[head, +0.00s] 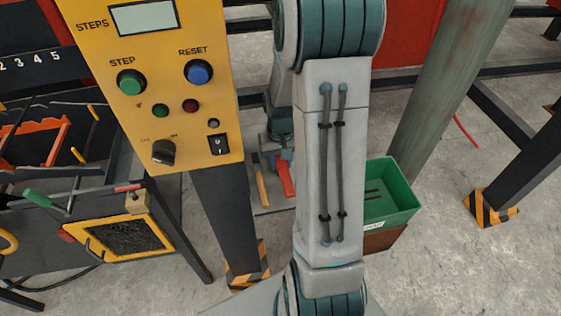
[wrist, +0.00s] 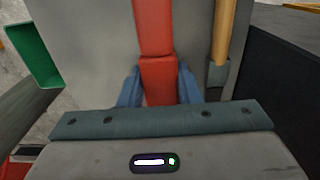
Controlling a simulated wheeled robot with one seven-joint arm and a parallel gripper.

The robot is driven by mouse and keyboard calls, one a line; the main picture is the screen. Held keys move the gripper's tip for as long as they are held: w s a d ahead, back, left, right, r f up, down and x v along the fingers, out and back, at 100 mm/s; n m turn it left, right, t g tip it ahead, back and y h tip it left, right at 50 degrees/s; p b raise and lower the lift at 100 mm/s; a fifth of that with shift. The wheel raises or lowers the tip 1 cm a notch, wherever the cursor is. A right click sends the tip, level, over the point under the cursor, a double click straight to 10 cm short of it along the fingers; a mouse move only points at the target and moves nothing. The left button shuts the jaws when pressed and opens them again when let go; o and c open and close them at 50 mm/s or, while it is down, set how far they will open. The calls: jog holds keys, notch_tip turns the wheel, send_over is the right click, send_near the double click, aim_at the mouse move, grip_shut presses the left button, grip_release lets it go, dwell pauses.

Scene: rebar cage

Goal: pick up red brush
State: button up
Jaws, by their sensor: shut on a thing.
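The red brush (head: 284,177) shows in the head view low behind the yellow control box, partly hidden by my arm. In the wrist view the red brush (wrist: 155,30) runs up from between the blue fingers. My gripper (wrist: 159,76) is shut on it, one finger on each side. In the head view my gripper (head: 283,152) is small and partly hidden at the brush's upper end. The far end of the brush is out of the wrist view.
A yellow-handled tool (wrist: 227,32) stands close right of the brush in the wrist view. A green bin (head: 388,197) is right of my arm. The yellow control box (head: 155,85) on its dark post (head: 226,210) stands left. A greenish column (head: 440,90) is at right.

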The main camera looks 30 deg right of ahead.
jog(key=shift+r, duration=0.55)
notch_tip(320, 180, up, 3)
jog(key=shift+w+f, duration=0.1)
jog(key=shift+f, duration=0.05)
jog(key=s+a+r, duration=0.1)
jog(key=s+r, duration=0.1)
jog(key=s, duration=0.1)
jog(key=s+a+r+b, duration=0.1)
jog(key=s+r, duration=0.1)
jog(key=s, duration=0.1)
jog(key=s+a+r, duration=0.1)
jog(key=s+r, duration=0.1)
jog(key=s, duration=0.2)
jog(key=shift+r+b, duration=0.15)
jog(key=shift+b, duration=0.15)
jog(key=shift+s+a+r, duration=0.2)
jog(key=shift+s+r, duration=0.25)
jog(key=shift+s, duration=0.25)
jog(key=shift+o, duration=0.7)
